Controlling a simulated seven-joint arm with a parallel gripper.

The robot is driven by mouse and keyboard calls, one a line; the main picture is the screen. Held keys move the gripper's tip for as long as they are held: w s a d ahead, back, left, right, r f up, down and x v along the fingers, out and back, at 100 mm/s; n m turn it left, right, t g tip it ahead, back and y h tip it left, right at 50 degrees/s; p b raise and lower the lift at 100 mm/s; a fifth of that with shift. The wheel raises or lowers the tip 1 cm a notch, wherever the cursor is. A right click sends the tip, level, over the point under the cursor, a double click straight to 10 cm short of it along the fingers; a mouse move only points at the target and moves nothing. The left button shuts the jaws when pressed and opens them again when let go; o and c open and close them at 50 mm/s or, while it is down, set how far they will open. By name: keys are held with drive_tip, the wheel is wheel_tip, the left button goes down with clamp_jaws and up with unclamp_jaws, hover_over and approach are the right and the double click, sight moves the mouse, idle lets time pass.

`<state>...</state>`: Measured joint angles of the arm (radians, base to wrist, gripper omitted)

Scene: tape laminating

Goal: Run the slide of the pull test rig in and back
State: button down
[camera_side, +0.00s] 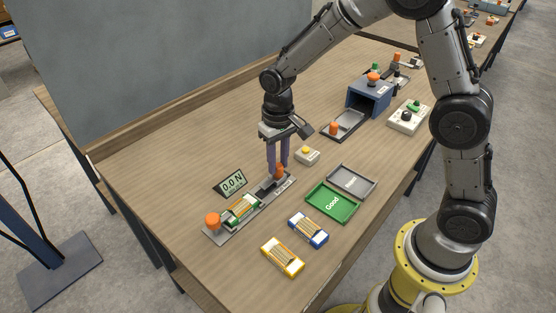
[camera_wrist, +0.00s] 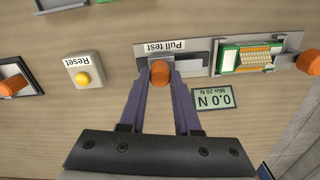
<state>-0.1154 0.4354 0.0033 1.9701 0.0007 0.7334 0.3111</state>
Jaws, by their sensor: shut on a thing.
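The pull test rig (camera_side: 216,233) is a long grey plate on the table, labelled "Pull test" in the wrist view (camera_wrist: 205,46). A green-framed piece with tan strips (camera_side: 241,211) sits in its holder, also seen in the wrist view (camera_wrist: 246,57). My gripper (camera_side: 278,170) points down at the rig's far end, its purple fingers shut on the slide's orange knob (camera_wrist: 160,72). A second orange knob (camera_side: 212,220) stands at the rig's near end.
A Reset box with a yellow button (camera_side: 307,155) stands right of the rig. A green "Good" tray (camera_side: 323,212) and a grey tray (camera_side: 360,180) lie nearby. Yellow (camera_side: 281,268) and blue (camera_side: 318,239) framed pieces lie in front. A blue box station (camera_side: 369,98) is at the back.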

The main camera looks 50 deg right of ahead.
sight(266, 184)
drive_tip(key=a, duration=0.4)
drive_tip(key=shift+w+a+r, duration=0.1)
drive_tip(key=shift+a, duration=0.25)
drive_tip(key=c, duration=0.6)
unclamp_jaws()
drive_tip(key=shift+d, duration=0.1)
wheel_tip(266, 184, up, 14)
